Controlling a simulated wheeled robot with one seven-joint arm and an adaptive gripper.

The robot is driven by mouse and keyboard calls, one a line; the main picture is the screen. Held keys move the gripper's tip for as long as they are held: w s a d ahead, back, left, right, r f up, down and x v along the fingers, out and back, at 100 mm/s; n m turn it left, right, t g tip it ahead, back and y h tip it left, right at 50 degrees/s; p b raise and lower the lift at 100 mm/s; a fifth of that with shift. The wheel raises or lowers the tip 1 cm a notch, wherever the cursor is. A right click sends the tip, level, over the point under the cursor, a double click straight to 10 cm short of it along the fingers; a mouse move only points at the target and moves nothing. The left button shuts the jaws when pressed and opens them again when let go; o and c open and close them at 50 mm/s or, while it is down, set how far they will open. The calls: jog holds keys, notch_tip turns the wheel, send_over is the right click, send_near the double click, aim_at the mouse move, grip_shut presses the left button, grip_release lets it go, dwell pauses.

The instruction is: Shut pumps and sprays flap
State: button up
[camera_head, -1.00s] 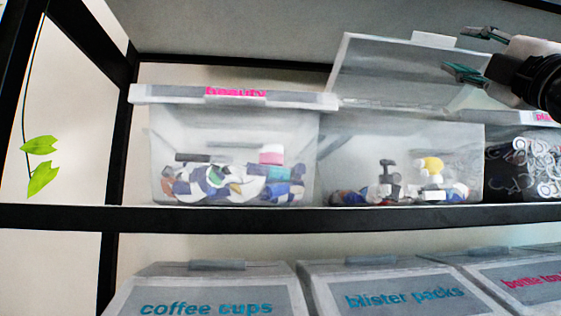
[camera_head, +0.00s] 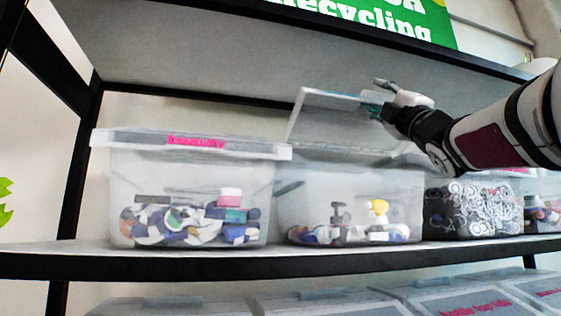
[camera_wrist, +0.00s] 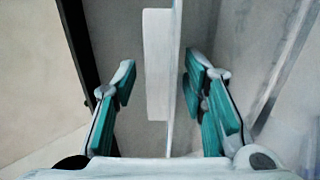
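The pumps and sprays bin is a clear box (camera_head: 345,195) on the shelf, with pump and spray heads inside, one of them yellow. I take it for that bin by its contents, as no label is readable. Its clear flap (camera_head: 335,125) stands raised, tilted slightly back. My gripper (camera_head: 380,98) is at the flap's upper right edge. In the wrist view, my gripper (camera_wrist: 160,65) is open, its teal-padded fingers on either side of the flap's pale edge tab (camera_wrist: 157,95). Gaps show on both sides of the tab.
The closed beauty bin (camera_head: 190,190) stands to the left. A bin of white and dark pieces (camera_head: 475,210) stands close on the right. The upper shelf (camera_head: 250,50) is overhead, and lidded bins (camera_head: 350,303) sit below.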

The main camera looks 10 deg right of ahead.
grip_shut()
jog(key=shift+f, duration=0.1)
